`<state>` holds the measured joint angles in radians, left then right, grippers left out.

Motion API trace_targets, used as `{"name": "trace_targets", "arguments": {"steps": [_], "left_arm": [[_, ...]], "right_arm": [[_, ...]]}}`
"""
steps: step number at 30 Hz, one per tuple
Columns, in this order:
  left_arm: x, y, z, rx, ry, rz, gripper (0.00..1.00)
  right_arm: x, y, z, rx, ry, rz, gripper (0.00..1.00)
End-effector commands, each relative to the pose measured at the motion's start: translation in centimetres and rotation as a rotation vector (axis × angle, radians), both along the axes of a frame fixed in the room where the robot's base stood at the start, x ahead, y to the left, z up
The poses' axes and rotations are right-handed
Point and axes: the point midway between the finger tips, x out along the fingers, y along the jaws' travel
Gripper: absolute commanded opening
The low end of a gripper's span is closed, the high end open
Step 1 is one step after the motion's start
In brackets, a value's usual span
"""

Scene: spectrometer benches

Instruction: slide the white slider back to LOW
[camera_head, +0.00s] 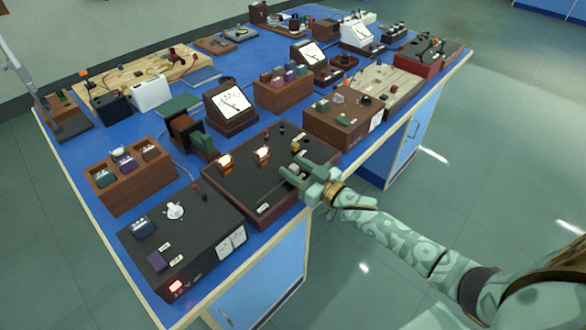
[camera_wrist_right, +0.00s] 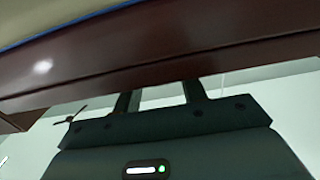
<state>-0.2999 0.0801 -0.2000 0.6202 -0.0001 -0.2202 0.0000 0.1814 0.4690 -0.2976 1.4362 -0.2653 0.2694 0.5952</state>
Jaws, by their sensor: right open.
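A black-topped panel in a dark red wooden frame (camera_head: 235,185) lies near the bench's front edge. Two lamps glow orange on it. My right gripper (camera_head: 291,168) is open and empty at the panel's right front corner, close to the pale piece and partly covering that area. In the right wrist view the two dark fingers (camera_wrist_right: 160,98) stand apart, with the dark red frame side (camera_wrist_right: 160,48) across the view beyond them. My left gripper is out of view.
A black box (camera_head: 190,235) with a white knob and lit red switch stands left of the panel. A brown box (camera_head: 343,122) stands behind and right. A dial meter (camera_head: 231,105) stands behind. Open floor lies right of the bench.

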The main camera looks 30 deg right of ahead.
Motion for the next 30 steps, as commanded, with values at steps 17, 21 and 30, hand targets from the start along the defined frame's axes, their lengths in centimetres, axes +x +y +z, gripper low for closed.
{"name": "trace_targets", "arguments": {"steps": [17,21,30], "left_arm": [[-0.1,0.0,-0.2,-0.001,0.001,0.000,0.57],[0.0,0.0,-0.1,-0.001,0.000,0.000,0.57],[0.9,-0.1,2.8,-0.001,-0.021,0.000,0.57]], "right_arm": [[0.8,0.3,0.0,0.000,0.000,0.000,0.00],[0.7,0.5,0.1,0.001,0.000,0.001,0.00],[-1.7,7.0,0.5,0.008,0.002,0.002,0.00]]}}
